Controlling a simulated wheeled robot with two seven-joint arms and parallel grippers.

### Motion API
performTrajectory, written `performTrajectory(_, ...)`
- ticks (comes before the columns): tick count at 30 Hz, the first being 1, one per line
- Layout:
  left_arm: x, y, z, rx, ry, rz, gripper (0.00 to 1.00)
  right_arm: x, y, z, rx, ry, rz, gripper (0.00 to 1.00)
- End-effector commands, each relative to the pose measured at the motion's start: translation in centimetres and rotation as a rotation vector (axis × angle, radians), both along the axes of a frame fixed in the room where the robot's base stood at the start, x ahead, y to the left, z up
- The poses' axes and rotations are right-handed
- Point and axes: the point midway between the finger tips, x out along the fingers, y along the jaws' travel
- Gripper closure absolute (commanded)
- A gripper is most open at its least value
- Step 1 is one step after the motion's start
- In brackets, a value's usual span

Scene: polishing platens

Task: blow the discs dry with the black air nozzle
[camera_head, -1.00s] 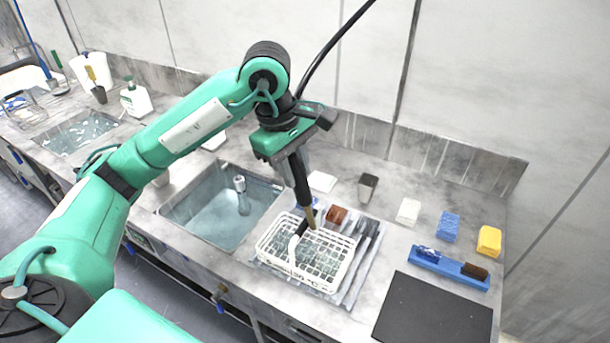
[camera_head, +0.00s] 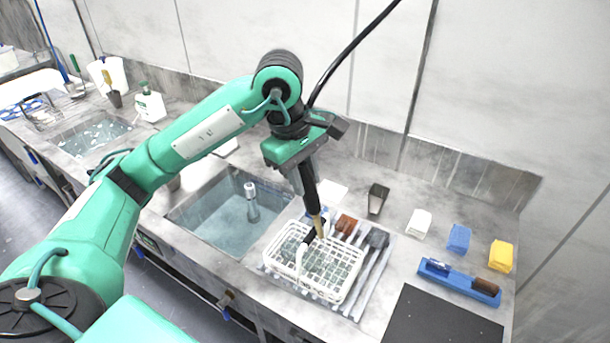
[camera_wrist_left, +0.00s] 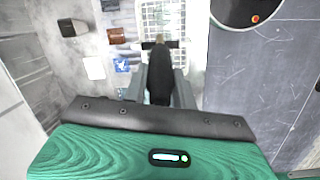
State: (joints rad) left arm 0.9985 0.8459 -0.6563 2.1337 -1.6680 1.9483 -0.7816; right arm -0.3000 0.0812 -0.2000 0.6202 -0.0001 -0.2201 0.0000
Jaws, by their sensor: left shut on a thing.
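My left gripper (camera_head: 308,172) is shut on the black air nozzle (camera_head: 312,192), which points down with a brass-coloured tip. A black hose runs up from my wrist. The nozzle's tip is over the white wire basket (camera_head: 347,290), close to the black grip of its handle; I cannot tell if they touch. Greyish, glassy shapes show inside the basket, but single discs cannot be made out. In the left wrist view the black nozzle (camera_wrist_left: 160,78) sits between my fingers, pointing at the basket (camera_wrist_left: 183,20). My right gripper is not in view.
The basket stands on a ribbed grey tray (camera_head: 372,270). A water-filled sink (camera_head: 225,215) lies left. Brown (camera_head: 346,223) and dark blocks stand behind. White, blue (camera_head: 458,238) and yellow (camera_head: 501,256) blocks, a blue holder (camera_head: 450,281) and a black mat (camera_head: 435,322) lie right.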

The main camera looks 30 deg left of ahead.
Motion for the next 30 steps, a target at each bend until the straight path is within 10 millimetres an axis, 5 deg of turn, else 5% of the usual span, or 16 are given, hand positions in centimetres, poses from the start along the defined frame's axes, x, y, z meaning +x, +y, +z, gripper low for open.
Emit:
performTrajectory(10,0.0,0.4,-0.1,0.002,-0.001,0.001,0.96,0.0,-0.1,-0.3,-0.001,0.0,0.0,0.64)
performTrajectory(30,0.2,5.7,-0.2,0.002,0.0,0.003,0.96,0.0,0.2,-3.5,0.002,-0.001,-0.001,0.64)
